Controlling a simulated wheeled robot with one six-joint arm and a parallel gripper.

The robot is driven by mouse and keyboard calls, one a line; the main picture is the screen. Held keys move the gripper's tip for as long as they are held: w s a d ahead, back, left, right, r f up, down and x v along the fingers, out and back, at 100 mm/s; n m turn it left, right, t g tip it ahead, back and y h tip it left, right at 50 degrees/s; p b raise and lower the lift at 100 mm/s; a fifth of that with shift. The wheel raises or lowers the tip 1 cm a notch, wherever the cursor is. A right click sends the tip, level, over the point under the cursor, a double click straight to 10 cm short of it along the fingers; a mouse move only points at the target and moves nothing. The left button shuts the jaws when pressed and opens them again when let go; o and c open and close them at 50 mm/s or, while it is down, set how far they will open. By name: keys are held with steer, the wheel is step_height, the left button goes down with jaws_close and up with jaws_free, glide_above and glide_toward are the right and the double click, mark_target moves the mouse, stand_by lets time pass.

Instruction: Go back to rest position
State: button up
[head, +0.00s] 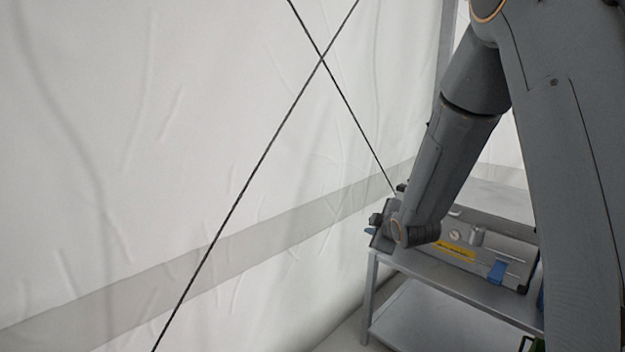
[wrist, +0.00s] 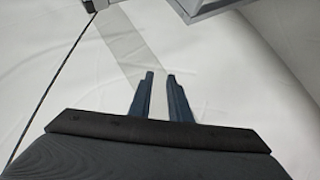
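My gripper (wrist: 160,84) shows in the wrist view with its two dark blue fingers apart and nothing between them. Beyond the fingers is white tent fabric with a grey band. In the head view my arm reaches down from the upper right, and the gripper (head: 371,226) shows small at the arm's lower end, beside the tent wall (head: 150,120). From this angle it overlaps the left end of a grey equipment case (head: 515,268). I cannot tell from the head view whether it touches the case.
The case has a yellow label and a blue latch (head: 497,271) and stands on a grey metal table (head: 455,292) with a lower shelf (head: 420,320). Two dark cords (head: 262,160) cross in front of the white wall. A grey frame edge (wrist: 205,8) shows at the top of the wrist view.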

steer(key=s+a+r+m+g, duration=0.1)
steer(key=s+a+m+g, duration=0.15)
steer(key=s+a, duration=0.45)
steer(key=s+a+m+g, duration=0.2)
steer(key=s+a+g, duration=0.15)
steer(key=s, duration=0.85)
steer(key=s+a+r+m+g+h, duration=0.15)
steer(key=s+m+g, duration=0.4)
steer(key=s, duration=1.85)
steer(key=d+r+m+p, duration=0.4)
steer(key=d+r+p, duration=1)
steer(key=r+p, duration=0.4)
steer(key=shift+s+p, duration=0.4)
steer(key=shift+p, duration=2.45)
steer(key=shift+d+r+g, duration=0.1)
steer(key=shift+g, duration=0.15)
